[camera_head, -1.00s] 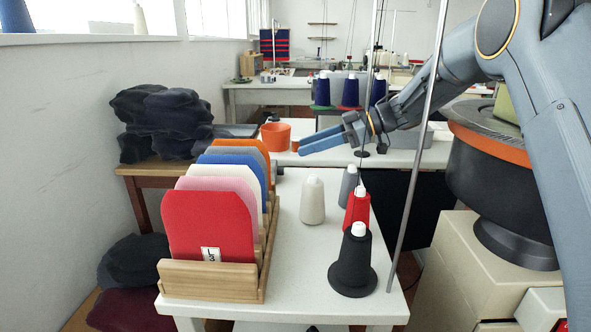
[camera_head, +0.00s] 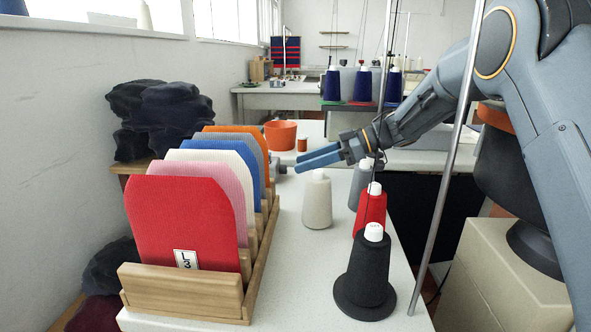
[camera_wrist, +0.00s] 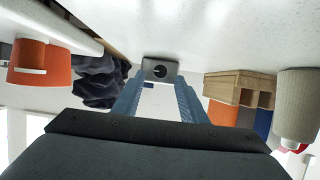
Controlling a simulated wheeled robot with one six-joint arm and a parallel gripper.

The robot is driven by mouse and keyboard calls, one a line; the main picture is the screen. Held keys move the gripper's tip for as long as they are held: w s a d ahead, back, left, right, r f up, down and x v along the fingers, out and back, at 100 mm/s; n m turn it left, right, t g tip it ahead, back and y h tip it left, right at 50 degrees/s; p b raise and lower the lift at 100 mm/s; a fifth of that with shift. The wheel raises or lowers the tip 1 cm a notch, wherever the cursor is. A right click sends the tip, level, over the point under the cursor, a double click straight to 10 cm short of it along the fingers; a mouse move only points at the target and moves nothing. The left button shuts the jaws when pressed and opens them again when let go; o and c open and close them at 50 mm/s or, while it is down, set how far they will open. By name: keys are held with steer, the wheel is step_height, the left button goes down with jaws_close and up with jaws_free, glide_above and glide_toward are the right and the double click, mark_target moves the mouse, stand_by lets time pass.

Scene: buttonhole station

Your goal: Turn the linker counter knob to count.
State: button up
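A small grey box with a round black knob (camera_wrist: 160,71) on its face shows in the wrist view, just beyond my fingertips and roughly centred between them. I take it for the linker counter. In the head view a grey piece (camera_head: 278,166), probably the same box, is partly hidden behind the fabric rack. My gripper (camera_head: 300,163) reaches left over the white table, its blue fingertips close to that piece. In the wrist view my gripper (camera_wrist: 159,85) has its two fingers apart with nothing between them. I cannot tell which way the knob points.
A wooden rack (camera_head: 182,290) of coloured fabric panels stands at the left. A cream cone (camera_head: 317,203), a red cone (camera_head: 371,208) and a black cone (camera_head: 366,272) stand to the right. A metal pole (camera_head: 448,180) rises in front. An orange pot (camera_head: 280,135) sits farther back.

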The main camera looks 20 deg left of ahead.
mark_target(295, 179)
steer(key=shift+x, duration=1.8)
jaws_close()
